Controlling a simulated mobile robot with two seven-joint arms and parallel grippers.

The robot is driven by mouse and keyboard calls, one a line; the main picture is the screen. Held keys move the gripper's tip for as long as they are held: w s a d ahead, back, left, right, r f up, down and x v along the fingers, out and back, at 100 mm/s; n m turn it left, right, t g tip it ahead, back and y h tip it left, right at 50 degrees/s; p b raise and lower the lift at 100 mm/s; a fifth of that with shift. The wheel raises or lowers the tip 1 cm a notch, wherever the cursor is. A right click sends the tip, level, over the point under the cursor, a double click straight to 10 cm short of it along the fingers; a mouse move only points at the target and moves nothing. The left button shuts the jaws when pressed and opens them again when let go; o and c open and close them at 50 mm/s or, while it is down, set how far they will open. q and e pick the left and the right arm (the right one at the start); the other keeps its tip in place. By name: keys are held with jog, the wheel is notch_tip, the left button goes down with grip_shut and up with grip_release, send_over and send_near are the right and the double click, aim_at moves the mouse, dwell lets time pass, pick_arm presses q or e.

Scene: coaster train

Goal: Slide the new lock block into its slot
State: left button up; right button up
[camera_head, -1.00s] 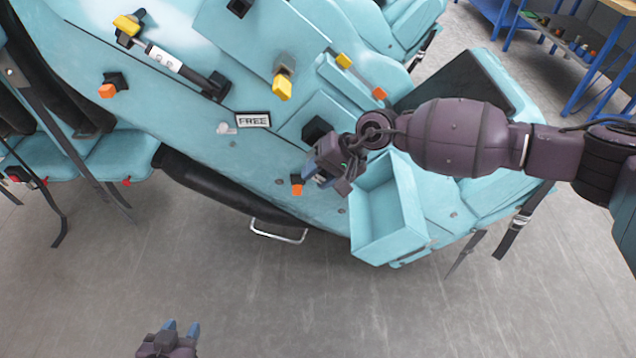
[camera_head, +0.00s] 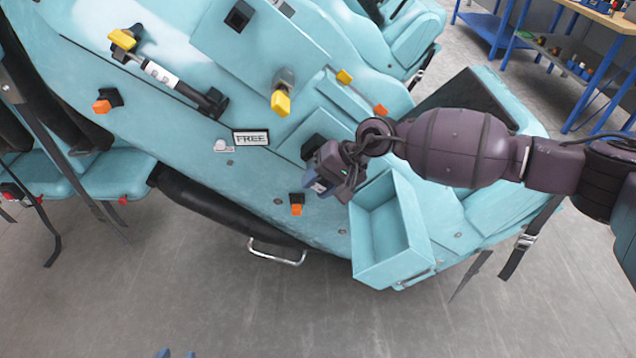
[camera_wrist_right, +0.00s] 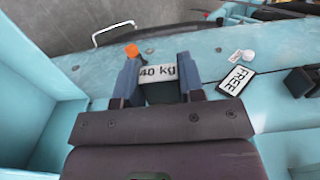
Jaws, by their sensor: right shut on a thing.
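The block's far side is hidden.
The open teal drawer (camera_head: 362,262) looks empty. An orange-tipped dark knob (camera_head: 297,204) sits just left of the right gripper. A FREE sign (camera_head: 251,138), yellow-tipped handles (camera_head: 281,102) and a chrome step (camera_head: 275,258) are farther left. The floor in front is clear.

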pick_arm(q)
jog(key=shift+s+f+b, duration=0.25)
jog(key=shift+f+b, duration=0.25)
jog(key=shift+f, duration=0.3)
dwell(1.3)
dwell(0.3)
notch_tip(320, 180, down, 6)
jog(key=s+g+b, duration=0.1)
jog(key=s+b, duration=0.1)
jog(key=b, duration=0.1)
jog(key=shift+s+r+b, duration=0.15)
jog(key=shift+s+b, duration=0.1)
jog(key=shift+b, duration=0.05)
pick_arm(e)
jog(key=shift+w, duration=2.45)
jog(key=o, duration=1.1)
pick_arm(q)
jog(key=shift+r, duration=0.1)
jog(key=shift+t, duration=0.3)
jog(key=w+r, duration=0.1)
jog(key=r, duration=0.1)
jog(key=w+r, duration=0.1)
jog(key=w, duration=0.1)
jog(key=shift+d+r, duration=0.2)
jog(key=shift+r, duration=0.15)
pick_arm(e)
jog(key=v, duration=1)
jog(key=shift+d+r, duration=0.25)
jog(key=shift+r, duration=0.05)
